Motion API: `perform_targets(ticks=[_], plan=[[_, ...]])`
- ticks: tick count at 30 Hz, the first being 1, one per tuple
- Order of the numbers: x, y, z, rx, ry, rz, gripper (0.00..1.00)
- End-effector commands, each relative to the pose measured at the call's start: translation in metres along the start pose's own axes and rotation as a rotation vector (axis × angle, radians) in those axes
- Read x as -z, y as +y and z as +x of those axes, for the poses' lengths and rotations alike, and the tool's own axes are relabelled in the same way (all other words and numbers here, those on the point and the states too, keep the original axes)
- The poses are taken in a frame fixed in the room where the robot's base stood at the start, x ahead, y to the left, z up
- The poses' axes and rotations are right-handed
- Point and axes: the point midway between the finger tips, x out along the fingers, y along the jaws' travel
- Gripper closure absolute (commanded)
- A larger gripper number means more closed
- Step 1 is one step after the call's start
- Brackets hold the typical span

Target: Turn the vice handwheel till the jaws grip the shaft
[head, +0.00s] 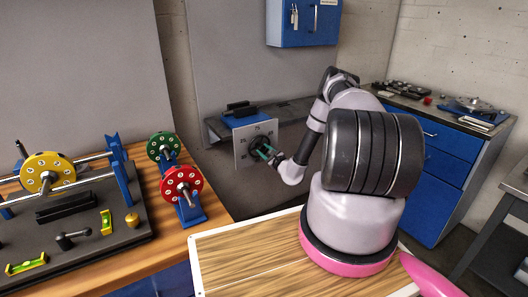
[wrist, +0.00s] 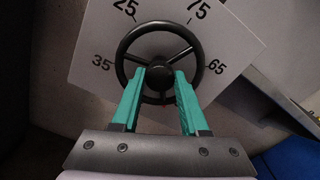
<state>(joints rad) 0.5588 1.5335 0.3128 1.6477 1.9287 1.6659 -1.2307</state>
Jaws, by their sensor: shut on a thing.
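The black handwheel (wrist: 158,72), with a round rim, spokes and a hub, stands in front of a white dial plate (wrist: 98,42) with the numbers 25, 75, 35 and 65. In the head view, the plate (head: 243,151) is on the front of a small blue vice (head: 249,121) with black jaws (head: 238,107) on top. The handwheel there is partly hidden by my gripper (head: 266,152). In the wrist view, my gripper's green fingers (wrist: 160,82) reach inside the rim and are shut on the handwheel near its hub. I cannot make out a shaft between the jaws.
A wooden bench (head: 217,208) at left carries a dark plate with a yellow rotor (head: 47,172); green and red discs (head: 174,183) stand beside it. A wood-topped surface (head: 240,262) lies in front. A blue drawer cabinet (head: 440,180) stands at right.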

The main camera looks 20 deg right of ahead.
Motion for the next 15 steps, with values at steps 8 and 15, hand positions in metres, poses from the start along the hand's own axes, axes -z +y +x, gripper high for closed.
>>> perform_targets(ticks=[8,15], plan=[[0.0009,0.0003,-0.0010,0.000,0.001,0.253,1.00],[0.0005,0.0007,-0.0007,0.000,0.001,0.483,1.00]])
